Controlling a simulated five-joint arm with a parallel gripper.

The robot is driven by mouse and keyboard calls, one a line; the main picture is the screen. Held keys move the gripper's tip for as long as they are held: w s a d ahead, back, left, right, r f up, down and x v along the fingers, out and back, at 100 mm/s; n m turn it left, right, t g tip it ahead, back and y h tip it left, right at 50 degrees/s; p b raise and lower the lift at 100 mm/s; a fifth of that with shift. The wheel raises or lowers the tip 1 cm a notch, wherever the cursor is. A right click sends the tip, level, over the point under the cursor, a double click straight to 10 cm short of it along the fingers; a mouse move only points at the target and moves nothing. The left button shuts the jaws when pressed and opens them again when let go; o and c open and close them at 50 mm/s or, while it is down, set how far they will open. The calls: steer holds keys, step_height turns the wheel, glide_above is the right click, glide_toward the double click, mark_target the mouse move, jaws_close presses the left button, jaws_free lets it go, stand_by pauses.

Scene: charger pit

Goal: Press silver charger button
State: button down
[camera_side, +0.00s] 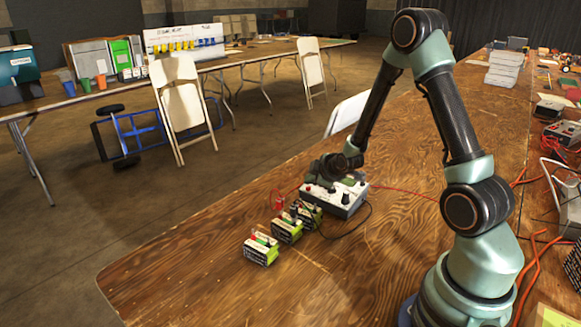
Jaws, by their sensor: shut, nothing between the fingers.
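The silver charger (337,201) is a boxy unit with dark knobs and a small red spot on its sloped top. It sits on the brown wooden table (200,262) near the middle of the view. My gripper (311,187) is shut and empty. It is at the charger's upper left, over or against its top; I cannot tell whether it touches. The gripper and wrist hide part of the charger's top and back, and I cannot make out the button clearly.
Several green and white battery packs (261,249) stand in front of the charger. A black cable (347,233) and a red cable (405,190) run from it. The table's front left is clear. White folding chairs (181,108) stand beyond the table edge.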

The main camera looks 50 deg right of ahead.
steer(key=shift+f, duration=0.1)
steer(key=shift+d+f, duration=0.15)
steer(key=shift+f, duration=0.2)
steer(key=shift+f, duration=0.35)
stand_by(0.9)
steer(key=shift+r, duration=0.75)
steer(key=shift+r, duration=0.1)
steer(key=r, duration=0.2)
steer(key=a+r, duration=0.1)
steer(key=r, duration=0.1)
steer(key=shift+a+r, duration=0.1)
steer(key=shift+r, duration=0.3)
stand_by(0.4)
